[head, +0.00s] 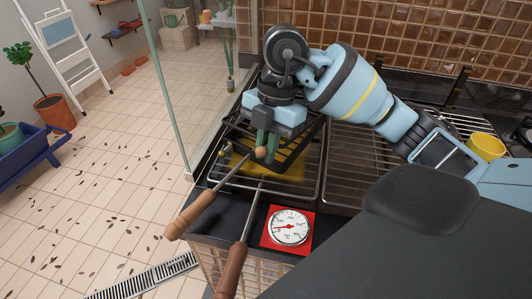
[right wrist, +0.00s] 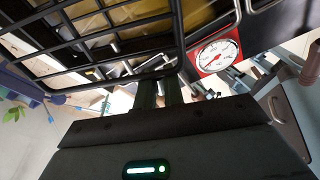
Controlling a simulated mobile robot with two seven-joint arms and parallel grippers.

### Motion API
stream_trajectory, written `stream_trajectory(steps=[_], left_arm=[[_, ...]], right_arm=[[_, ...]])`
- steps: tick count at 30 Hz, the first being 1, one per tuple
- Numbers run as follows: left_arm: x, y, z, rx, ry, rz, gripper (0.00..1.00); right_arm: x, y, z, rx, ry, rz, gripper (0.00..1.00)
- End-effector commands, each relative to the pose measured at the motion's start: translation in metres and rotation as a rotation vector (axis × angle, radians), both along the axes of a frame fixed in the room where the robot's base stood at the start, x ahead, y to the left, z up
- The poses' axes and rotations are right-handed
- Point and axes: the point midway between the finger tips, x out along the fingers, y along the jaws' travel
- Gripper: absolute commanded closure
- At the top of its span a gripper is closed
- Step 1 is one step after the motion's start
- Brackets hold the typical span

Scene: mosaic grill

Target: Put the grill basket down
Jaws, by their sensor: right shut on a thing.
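The black wire grill basket (head: 298,152) is at the left end of the grill, under my right gripper (head: 266,147). In the right wrist view its dark bars (right wrist: 75,42) fill the upper left. My right gripper (right wrist: 160,92) is shut on the basket near the handle end, its fingers pointing down. A wooden ball sits beside the fingers. Two metal rods with wooden grips (head: 190,215) (head: 232,270) stick out over the front edge; I cannot tell exactly how each joins the basket. Whether the basket touches the grate below is hidden. My left gripper is out of view.
The grill grate (head: 350,165) extends right of the basket, largely bare. A red-backed dial thermometer (head: 289,227) is on the front ledge. A glass panel (head: 180,85) stands left of the grill. A yellow cup (head: 486,146) is at the right.

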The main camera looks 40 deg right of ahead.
Motion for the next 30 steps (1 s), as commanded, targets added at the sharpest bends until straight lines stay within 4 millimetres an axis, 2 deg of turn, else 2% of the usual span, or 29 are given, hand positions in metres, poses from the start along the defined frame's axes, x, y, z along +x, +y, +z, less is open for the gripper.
stream_trajectory(steps=[3, 10, 11, 15, 26, 30], left_arm=[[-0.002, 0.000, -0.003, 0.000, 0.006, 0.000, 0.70], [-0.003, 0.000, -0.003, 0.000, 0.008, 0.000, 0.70], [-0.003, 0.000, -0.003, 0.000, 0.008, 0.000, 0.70], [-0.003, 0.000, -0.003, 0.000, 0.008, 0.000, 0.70], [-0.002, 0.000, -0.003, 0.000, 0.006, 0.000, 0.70], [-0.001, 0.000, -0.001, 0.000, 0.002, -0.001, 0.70]], right_arm=[[0.000, 0.000, -0.016, -0.001, 0.002, -0.002, 1.00], [-0.001, 0.001, -0.019, -0.001, 0.003, 0.001, 1.00], [-0.001, 0.001, -0.020, 0.000, 0.005, 0.001, 0.88], [-0.001, 0.001, -0.019, 0.000, 0.005, 0.001, 0.69], [0.000, 0.000, -0.018, 0.000, 0.001, -0.001, 0.68], [0.001, -0.001, -0.010, 0.001, -0.002, -0.001, 0.68]])
